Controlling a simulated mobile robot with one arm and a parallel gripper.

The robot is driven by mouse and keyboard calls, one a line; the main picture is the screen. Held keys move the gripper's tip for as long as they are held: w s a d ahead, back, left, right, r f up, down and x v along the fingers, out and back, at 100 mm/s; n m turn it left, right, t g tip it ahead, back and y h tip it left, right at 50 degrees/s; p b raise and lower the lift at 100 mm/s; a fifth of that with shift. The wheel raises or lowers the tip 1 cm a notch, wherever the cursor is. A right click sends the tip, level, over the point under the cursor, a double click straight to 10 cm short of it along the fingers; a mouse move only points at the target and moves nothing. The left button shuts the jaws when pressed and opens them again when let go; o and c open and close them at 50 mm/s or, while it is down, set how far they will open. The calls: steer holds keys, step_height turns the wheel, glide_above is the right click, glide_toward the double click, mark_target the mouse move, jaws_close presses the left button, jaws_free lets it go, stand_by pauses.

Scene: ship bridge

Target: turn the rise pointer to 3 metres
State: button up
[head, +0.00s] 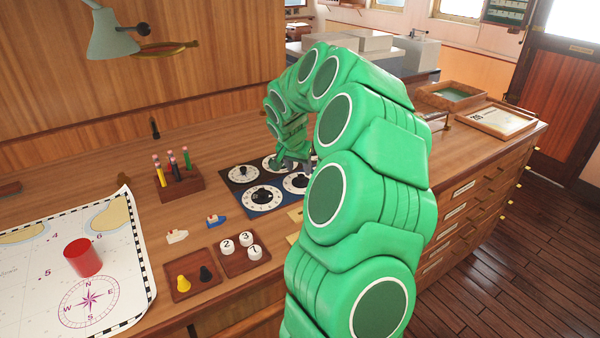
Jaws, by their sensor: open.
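My gripper (292,163) is open and hangs low over the back right of the panel, partly covering the back and right dials. I cannot tell whether it touches a knob.
A pencil block (180,188), small boat pieces (215,221), a tray of numbered pieces (243,261) and a tray of pawns (190,284) stand nearby. A red cylinder (83,257) stands on the chart (120,290). A lamp (110,38) overhangs at upper left.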

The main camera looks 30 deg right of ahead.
mark_target(301, 175)
steer(key=shift+x, duration=1.6)
steer(key=shift+c, duration=0.3)
jaws_close()
